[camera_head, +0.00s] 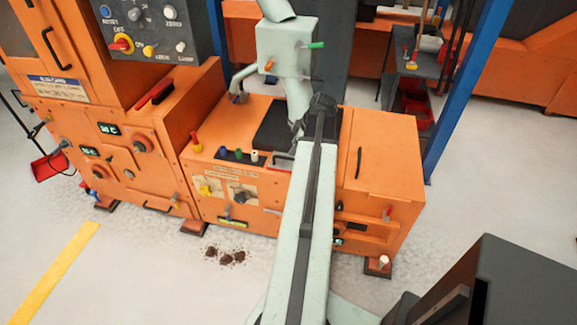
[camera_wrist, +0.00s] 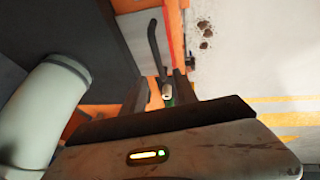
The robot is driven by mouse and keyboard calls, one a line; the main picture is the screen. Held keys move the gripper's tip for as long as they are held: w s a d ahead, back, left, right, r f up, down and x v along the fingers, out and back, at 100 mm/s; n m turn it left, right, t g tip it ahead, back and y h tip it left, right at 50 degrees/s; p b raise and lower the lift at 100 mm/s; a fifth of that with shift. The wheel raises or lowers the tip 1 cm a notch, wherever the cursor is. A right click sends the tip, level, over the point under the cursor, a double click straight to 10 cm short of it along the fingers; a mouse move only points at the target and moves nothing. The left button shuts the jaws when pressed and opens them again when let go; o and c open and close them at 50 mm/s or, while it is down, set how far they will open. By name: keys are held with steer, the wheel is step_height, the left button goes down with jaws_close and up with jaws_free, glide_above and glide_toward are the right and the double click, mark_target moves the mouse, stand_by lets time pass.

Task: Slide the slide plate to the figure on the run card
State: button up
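My arm reaches up the middle of the head view, and my gripper (camera_head: 320,104) is at its far end, over the orange machine (camera_head: 235,135). In the wrist view, two dark fingers of my gripper (camera_wrist: 171,78) stand apart near the middle. A black curved handle (camera_wrist: 155,45) runs down to them, with a pale and green end (camera_wrist: 167,96) between them; whether they touch it is unclear. I cannot tell for certain which part is the slide plate. A white card with a blue heading (camera_head: 62,90) is on the left cabinet; its figures are too small to read.
A pale green pipe housing (camera_head: 286,52) rises behind my gripper. A control panel (camera_head: 150,25) with knobs is at upper left. A blue post (camera_head: 465,90) stands at right. Brown spill (camera_head: 226,256) lies on the floor in front.

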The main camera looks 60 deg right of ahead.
mark_target(288, 158)
steer(key=b+x, duration=0.7)
steer(key=x, duration=0.1)
steer(key=shift+s+d, duration=0.15)
steer(key=shift+s, duration=0.1)
steer(key=shift+r, duration=0.1)
jaws_close()
stand_by(1.1)
